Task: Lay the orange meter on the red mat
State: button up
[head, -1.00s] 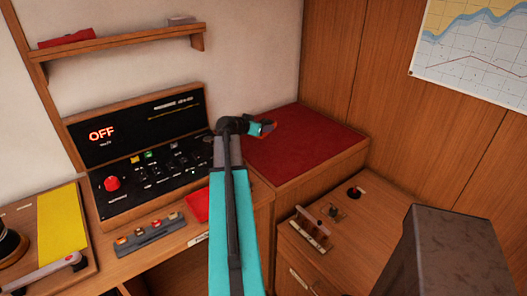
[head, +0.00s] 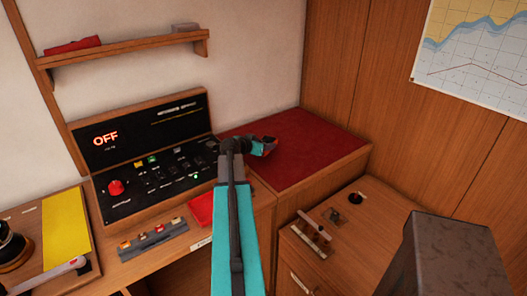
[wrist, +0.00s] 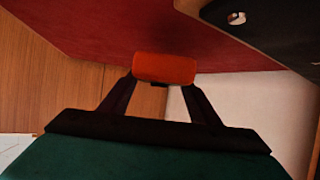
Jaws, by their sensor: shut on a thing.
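The orange meter (wrist: 165,67) is a small rounded block held between the fingertips of my gripper (wrist: 163,88) in the wrist view. In the head view my gripper (head: 269,146) shows over the left part of the red mat (head: 315,140). The meter is too small and dark there to make out clearly. The red mat covers the top of a wooden bench in the corner. It also shows behind the meter in the wrist view (wrist: 90,30). I cannot tell whether the meter touches the mat or hangs above it.
A black control panel (head: 155,165) reading OFF stands just left of the mat. A red tray (head: 201,208) and a grey rack (head: 153,239) lie before it. A lower wooden cabinet (head: 350,235) with small fittings stands at the right. The mat's right side is clear.

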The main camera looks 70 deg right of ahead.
jog(key=shift+f, duration=0.1)
jog(key=shift+f+p, duration=0.55)
jog(key=shift+f, duration=1.2)
jog(key=shift+f, duration=0.15)
jog(key=o, duration=1.2)
jog(key=shift+r, duration=0.2)
jog(key=shift+a, duration=0.4)
jog(key=b+v, duration=0.3)
jog(key=v, duration=0.6)
jog(key=shift+w+a+r, duration=0.1)
jog(key=shift+a+r, duration=0.05)
jog(key=shift+a, duration=0.15)
jog(key=shift+b+v, duration=0.3)
jog(key=shift+v, duration=0.55)
